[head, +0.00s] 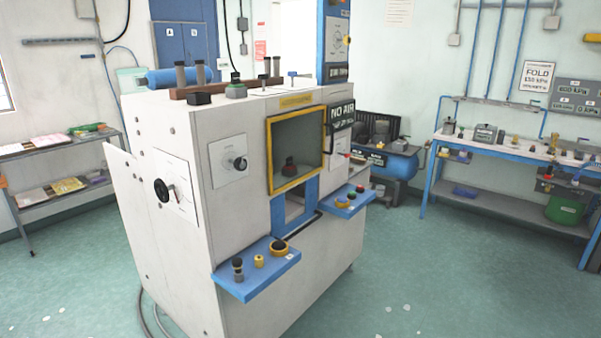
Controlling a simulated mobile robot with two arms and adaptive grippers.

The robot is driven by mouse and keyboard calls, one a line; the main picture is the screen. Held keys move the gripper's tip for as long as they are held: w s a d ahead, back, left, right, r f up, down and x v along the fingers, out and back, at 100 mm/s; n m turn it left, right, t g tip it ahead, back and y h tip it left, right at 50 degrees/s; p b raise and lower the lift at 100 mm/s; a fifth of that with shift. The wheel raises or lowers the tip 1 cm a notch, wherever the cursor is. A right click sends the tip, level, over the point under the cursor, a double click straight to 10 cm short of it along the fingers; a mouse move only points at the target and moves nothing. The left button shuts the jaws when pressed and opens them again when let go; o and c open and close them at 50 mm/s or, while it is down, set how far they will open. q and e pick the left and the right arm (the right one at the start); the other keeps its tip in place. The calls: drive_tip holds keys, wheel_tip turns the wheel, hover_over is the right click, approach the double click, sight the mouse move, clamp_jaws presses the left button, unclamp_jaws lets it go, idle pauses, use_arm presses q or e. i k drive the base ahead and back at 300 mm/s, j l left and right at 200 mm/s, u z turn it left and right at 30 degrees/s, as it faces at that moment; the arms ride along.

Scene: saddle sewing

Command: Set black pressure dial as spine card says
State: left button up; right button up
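A white machine cabinet (240,210) stands in the middle of the head view. A black dial (164,190) sits on a white plate on its left side face. A second dark round dial (240,163) sits on a pale plate on the front face, left of the yellow-framed window (297,150). I cannot tell which is the pressure dial, and their scales are too small to read. A white card with a yellow knob (347,40) is on the blue column on top; its text is unreadable. I cannot identify the spine card. Neither gripper is in view.
Two blue shelves (240,287) and (345,210) with small knobs jut from the cabinet front. A workbench (500,150) stands right, under a sign (536,76) reading "FOLD" and apparently 135 kPa. A shelf rack (60,180) stands left. The green floor (440,270) is mostly open.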

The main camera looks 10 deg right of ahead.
sight(263, 76)
drive_tip(key=i+l+z, duration=0.75)
drive_tip(key=i+z, duration=0.2)
drive_tip(key=i, duration=0.2)
drive_tip(key=i+l+z, duration=0.15)
drive_tip(key=i, duration=0.55)
drive_tip(key=i+z, duration=0.1)
drive_tip(key=i, duration=0.65)
drive_tip(key=i+l+u, duration=0.1)
drive_tip(key=i+u, duration=0.3)
drive_tip(key=i+l+u, duration=0.15)
drive_tip(key=u, duration=0.25)
drive_tip(key=i+l+u, duration=0.6)
drive_tip(key=u, duration=0.2)
drive_tip(key=l, duration=0.1)
